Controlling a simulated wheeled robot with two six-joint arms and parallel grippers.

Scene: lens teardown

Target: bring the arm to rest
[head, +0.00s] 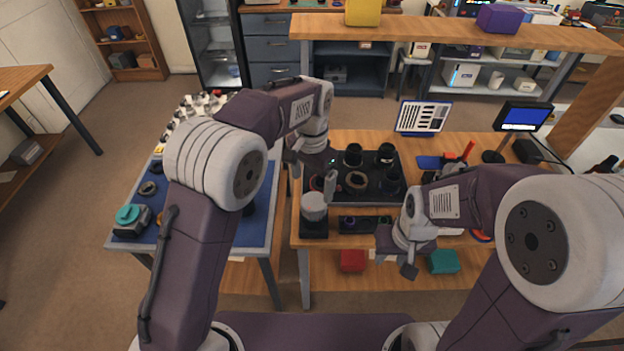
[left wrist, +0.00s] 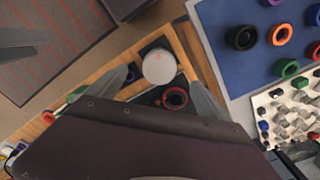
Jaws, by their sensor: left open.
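My left gripper (head: 313,174) is open and empty above the left part of the dark tray on the wooden table. Its two fingers show spread apart in the left wrist view (left wrist: 160,92). A white cylinder (head: 314,206) on a black base stands just in front of it; it also shows in the left wrist view (left wrist: 159,67), apart from the fingers. A ring with a red rim (left wrist: 174,97) lies near the fingers. My right gripper (head: 397,256) hangs empty over the table's front edge; its finger gap is unclear.
The dark tray (head: 345,207) holds several black lens parts. A blue mat (head: 258,232) with coloured rings lies on the left table, partly hidden by my left arm. Red (head: 352,260) and teal (head: 444,261) blocks sit low at the front. A screen (head: 522,116) stands at the right.

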